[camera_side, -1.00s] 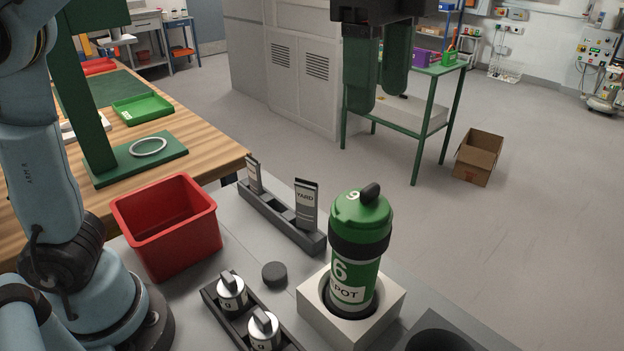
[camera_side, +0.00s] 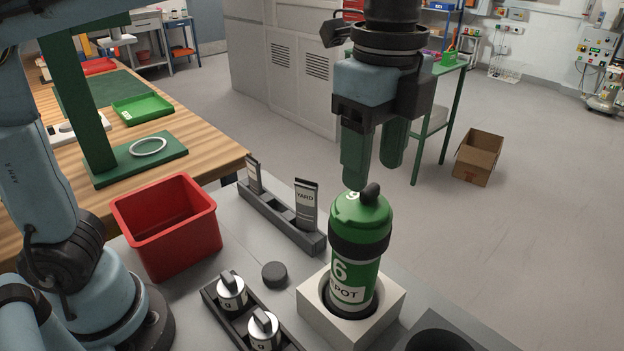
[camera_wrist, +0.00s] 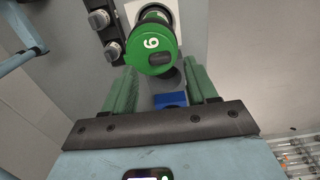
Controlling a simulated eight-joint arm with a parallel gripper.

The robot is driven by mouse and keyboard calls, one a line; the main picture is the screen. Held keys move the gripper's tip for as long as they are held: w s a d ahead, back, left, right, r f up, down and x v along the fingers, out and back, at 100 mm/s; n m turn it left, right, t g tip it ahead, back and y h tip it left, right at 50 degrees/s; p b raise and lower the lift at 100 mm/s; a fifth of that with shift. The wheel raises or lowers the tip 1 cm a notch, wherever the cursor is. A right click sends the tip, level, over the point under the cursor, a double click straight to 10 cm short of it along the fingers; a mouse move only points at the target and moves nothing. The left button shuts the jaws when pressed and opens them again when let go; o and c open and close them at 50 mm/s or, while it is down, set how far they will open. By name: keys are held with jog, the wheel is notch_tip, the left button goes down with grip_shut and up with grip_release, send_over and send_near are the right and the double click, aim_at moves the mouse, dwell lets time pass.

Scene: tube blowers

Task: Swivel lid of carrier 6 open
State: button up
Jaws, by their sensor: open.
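Carrier 6 (camera_side: 358,255) is a green cylinder with a black band, a white 6 and a label reading "POT" in part. It stands upright in a white block holder (camera_side: 325,318). Its green lid (camera_side: 350,211) is on top, with a dark knob (camera_side: 371,192) at one side. In the wrist view the lid (camera_wrist: 140,47) shows its 6 and knob beyond the fingertips. My gripper (camera_side: 372,172) has green fingers, is open and empty, and points down just above the lid.
A black rack (camera_side: 240,318) with silver canisters stands left of the holder, near a dark puck (camera_side: 274,274). A card rack (camera_side: 280,219) with a "YARD" card lies behind. A red bin (camera_side: 165,226) stands further left. A dark round opening (camera_side: 440,336) is at front right.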

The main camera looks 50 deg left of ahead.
aim_at(363, 200)
jog(key=shift+f, duration=1.45)
jog(key=shift+c, duration=0.4)
jog(key=c, duration=1)
